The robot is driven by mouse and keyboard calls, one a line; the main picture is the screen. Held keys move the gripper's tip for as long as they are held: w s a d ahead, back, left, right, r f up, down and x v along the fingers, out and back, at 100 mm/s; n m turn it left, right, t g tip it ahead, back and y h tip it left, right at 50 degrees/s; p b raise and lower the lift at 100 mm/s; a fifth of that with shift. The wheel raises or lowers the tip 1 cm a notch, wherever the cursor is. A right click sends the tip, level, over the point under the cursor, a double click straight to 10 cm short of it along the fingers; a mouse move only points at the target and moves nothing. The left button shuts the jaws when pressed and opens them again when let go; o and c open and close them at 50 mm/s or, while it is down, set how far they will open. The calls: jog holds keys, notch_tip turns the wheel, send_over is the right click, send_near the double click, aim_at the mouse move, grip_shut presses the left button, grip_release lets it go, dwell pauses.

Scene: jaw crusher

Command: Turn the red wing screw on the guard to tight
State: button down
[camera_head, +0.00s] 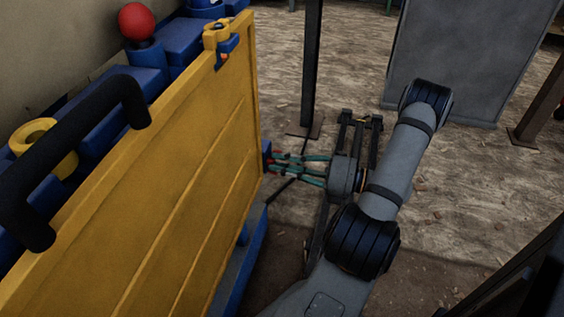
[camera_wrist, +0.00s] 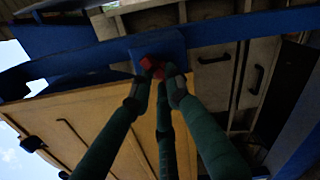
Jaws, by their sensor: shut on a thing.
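The red wing screw (camera_wrist: 149,64) shows in the wrist view between my fingertips, against a blue block (camera_wrist: 165,47) by the edge of the yellow guard (camera_wrist: 83,112). In the head view my gripper (camera_head: 275,164) reaches left to the near right edge of the yellow guard (camera_head: 190,180). Its green fingers are shut on the screw, from the side. Only small red bits show there, and the fingers hide most of the screw. How far the screw is turned cannot be told.
A red ball knob (camera_head: 136,21) and a black handle (camera_head: 85,125) stand at the left on the machine. A dark post (camera_head: 311,65) rises behind my gripper. A grey panel (camera_head: 470,60) stands at the back right. Bare ground lies between them.

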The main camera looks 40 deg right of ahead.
jog(key=m+p, duration=0.2)
jog(key=p, duration=0.1)
jog(key=shift+r, duration=0.25)
jog(key=shift+d+f+m+p, duration=0.1)
jog(key=shift+m+p, duration=1.15)
jog(key=shift+m, duration=0.75)
jog(key=c, duration=1.7)
grip_release()
jog(key=shift+o, duration=0.2)
jog(key=v, duration=1.2)
jog(key=shift+w+f, duration=0.1)
